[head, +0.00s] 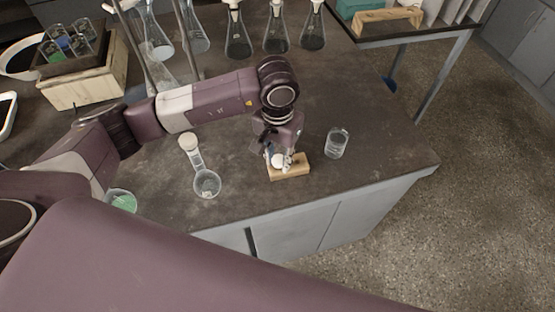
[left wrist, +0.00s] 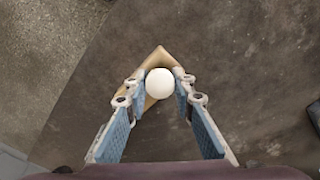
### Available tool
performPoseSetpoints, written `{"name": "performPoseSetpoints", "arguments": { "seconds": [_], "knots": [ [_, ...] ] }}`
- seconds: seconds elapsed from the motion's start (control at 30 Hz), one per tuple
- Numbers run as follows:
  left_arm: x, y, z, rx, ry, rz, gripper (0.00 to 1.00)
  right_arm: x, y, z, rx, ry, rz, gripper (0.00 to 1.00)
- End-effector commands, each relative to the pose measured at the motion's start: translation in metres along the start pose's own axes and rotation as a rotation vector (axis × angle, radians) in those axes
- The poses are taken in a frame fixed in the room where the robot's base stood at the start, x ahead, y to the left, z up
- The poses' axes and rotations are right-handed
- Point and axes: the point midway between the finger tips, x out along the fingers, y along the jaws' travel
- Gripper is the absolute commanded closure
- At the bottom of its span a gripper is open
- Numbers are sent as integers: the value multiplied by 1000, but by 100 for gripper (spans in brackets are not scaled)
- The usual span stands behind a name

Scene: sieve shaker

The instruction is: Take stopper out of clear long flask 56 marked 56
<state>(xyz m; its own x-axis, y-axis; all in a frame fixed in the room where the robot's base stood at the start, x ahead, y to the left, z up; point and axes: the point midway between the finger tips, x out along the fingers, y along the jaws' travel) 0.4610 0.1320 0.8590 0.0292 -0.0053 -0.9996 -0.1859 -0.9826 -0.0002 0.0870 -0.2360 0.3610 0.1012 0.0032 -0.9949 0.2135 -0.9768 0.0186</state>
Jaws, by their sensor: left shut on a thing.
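My left gripper (head: 281,157) points down over a small wooden block (head: 290,173) near the bench's front edge. In the left wrist view, its blue-padded fingers (left wrist: 160,88) are shut on a round white stopper (left wrist: 160,83), with the block (left wrist: 155,58) beneath. I cannot tell whether the stopper touches the block. My right gripper is not in view.
A clear beaker (head: 337,144) stands right of the block. A beaker with green contents (head: 121,201) is at left. Several flasks (head: 276,37) hang or stand along the back. The bench right of the clear beaker is free.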

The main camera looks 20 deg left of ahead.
Motion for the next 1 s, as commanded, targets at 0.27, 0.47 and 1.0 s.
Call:
{"name": "performPoseSetpoints", "arguments": {
  "seconds": [0.27,0.47,1.0],
  "knots": [
    [17,2,11,2,-31,-2,57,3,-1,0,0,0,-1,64],
    [15,1,10,3,-30,-4,57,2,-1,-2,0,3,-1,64],
    [-1,1,8,4,-25,-4,57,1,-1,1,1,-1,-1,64]
  ]
}}
